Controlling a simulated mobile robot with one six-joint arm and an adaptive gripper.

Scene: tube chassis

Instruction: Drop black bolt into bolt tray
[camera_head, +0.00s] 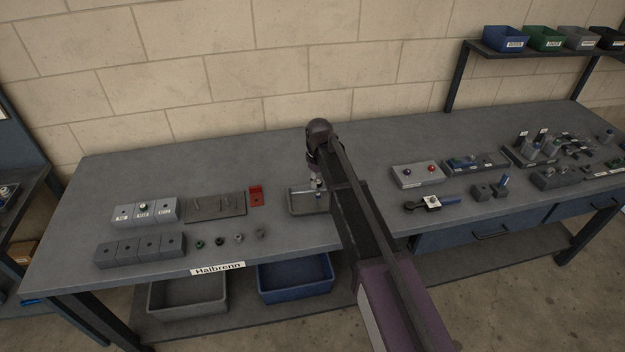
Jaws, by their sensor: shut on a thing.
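My gripper (317,184) is at the end of my arm, pointing down over a shallow grey tray (296,211) in the middle of the bench, which looks like the bolt tray. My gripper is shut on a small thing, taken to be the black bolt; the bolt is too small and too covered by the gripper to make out. A thin light rod shape shows across the tray near the fingertips. My arm hides the tray's right side.
Left of the tray are a red block (256,193), a grey plate (216,206), labelled blocks (145,212) and several small round parts. Right of my arm are a board with two knobs (419,174) and a blue-handled tool (432,202).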

